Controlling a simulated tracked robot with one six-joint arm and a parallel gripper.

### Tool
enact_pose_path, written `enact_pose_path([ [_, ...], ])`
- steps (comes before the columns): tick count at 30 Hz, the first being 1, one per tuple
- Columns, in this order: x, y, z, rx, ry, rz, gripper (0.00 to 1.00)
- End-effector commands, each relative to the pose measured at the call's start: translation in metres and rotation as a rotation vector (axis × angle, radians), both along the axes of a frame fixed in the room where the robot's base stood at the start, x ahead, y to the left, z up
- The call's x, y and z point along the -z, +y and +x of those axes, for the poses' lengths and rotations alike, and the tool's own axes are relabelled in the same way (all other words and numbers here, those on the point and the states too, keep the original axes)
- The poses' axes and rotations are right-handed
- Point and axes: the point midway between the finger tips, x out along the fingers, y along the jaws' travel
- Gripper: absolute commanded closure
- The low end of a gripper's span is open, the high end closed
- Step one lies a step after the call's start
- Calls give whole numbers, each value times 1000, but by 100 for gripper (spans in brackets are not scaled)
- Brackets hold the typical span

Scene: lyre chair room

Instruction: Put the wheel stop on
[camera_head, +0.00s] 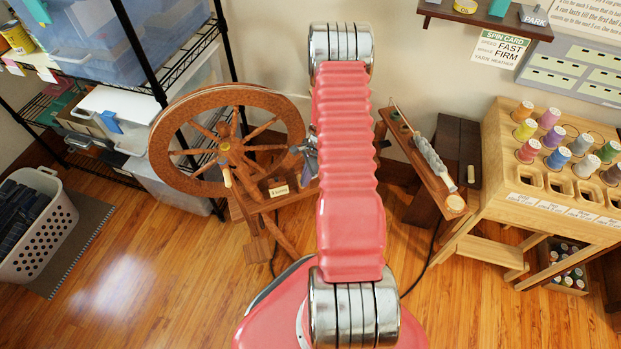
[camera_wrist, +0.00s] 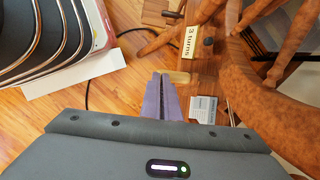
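The spinning wheel (camera_head: 226,146) stands at centre left in the head view, with a large brown spoked rim. A pale wooden peg (camera_head: 227,177) shows on its lower face. My gripper (camera_head: 309,158) is just right of the rim, partly hidden by my arm. In the wrist view my gripper (camera_wrist: 161,76) has its two purple-grey fingers together, with nothing visible between them. I cannot tell which part is the wheel stop. A "3 turns" label (camera_wrist: 190,43) is near it.
A wooden rack (camera_head: 545,165) with coloured spools stands at right. A shelf unit (camera_head: 150,75) with bins is behind the wheel at left. A white basket (camera_head: 38,225) is at far left. A dark cable (camera_wrist: 88,95) runs over the floor. Front-left floor is clear.

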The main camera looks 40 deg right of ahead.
Motion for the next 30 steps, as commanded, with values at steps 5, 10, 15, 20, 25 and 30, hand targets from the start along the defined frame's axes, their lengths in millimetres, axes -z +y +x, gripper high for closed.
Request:
enact_pose_path([
  [5,5,8,-3,-2,10,11,100],
  [10,6,9,-4,-1,13,14,100],
  [15,6,9,-5,-2,13,15,100],
  [20,3,2,-6,-3,12,13,100],
  [25,-9,-18,-10,-3,5,7,100],
  [30,-31,-26,-9,-5,0,1,100],
])
